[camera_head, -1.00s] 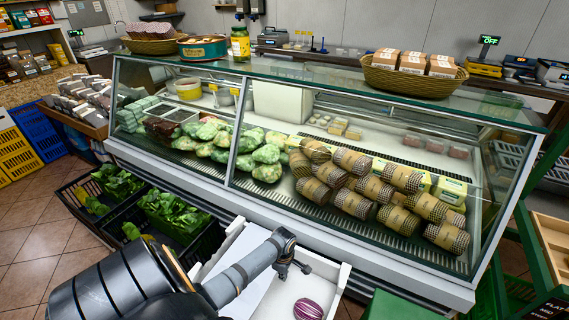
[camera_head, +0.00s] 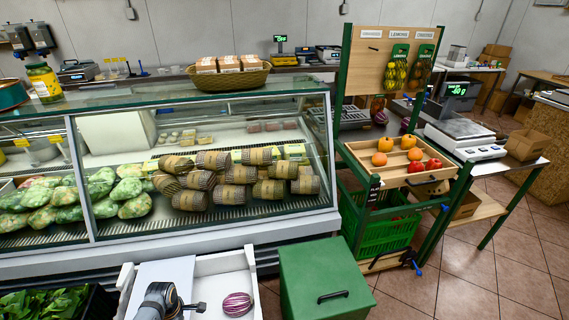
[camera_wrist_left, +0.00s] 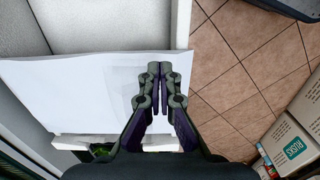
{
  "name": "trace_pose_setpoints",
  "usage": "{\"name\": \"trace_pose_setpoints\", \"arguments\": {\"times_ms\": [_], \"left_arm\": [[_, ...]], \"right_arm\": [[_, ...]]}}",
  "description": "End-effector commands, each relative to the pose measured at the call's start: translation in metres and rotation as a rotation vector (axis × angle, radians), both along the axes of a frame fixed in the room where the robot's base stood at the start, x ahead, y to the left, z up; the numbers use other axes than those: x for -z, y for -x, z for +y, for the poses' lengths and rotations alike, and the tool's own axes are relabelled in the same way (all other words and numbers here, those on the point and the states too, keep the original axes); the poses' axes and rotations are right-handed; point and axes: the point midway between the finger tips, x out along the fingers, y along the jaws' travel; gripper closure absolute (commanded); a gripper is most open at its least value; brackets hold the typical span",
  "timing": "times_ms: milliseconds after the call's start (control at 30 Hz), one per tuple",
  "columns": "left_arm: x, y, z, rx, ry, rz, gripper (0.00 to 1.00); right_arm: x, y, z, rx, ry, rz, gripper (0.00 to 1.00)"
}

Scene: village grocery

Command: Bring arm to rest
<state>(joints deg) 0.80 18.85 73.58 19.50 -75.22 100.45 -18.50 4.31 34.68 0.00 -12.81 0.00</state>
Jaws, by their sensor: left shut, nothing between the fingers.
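My left gripper (camera_head: 199,307) shows at the bottom of the head view, over a white tray (camera_head: 252,260) and just left of a red onion (camera_head: 237,304). In the left wrist view my left gripper (camera_wrist_left: 157,68) has its two fingers together with nothing between them. It hangs over a white panel (camera_wrist_left: 80,95) in that view. My right gripper is in neither view.
A glass counter (camera_head: 170,236) with wrapped goods stands behind the tray. A green box (camera_head: 322,275) stands right of the tray. A produce stand (camera_head: 350,150) and a scale (camera_head: 465,138) are further right. Tiled floor (camera_head: 470,275) is open at the right.

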Motion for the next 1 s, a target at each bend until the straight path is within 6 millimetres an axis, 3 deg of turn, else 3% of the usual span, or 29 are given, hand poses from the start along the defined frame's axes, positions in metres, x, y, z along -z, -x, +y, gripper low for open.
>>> {"name": "trace_pose_setpoints", "arguments": {"times_ms": [200,400,767,1000], "left_arm": [[-0.014,0.006,-0.02,0.239,-0.011,-0.028,1.0],[-0.035,0.015,-0.043,0.534,-0.035,-0.061,1.0],[-0.104,0.044,-0.088,1.196,-0.136,-0.133,1.0],[-0.158,0.066,-0.104,1.576,-0.237,-0.153,1.0]], "right_arm": [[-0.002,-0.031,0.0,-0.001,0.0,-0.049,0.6],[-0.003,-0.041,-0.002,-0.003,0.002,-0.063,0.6],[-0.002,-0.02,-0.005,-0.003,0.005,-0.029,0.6],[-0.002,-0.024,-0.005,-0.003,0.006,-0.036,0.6]]}}
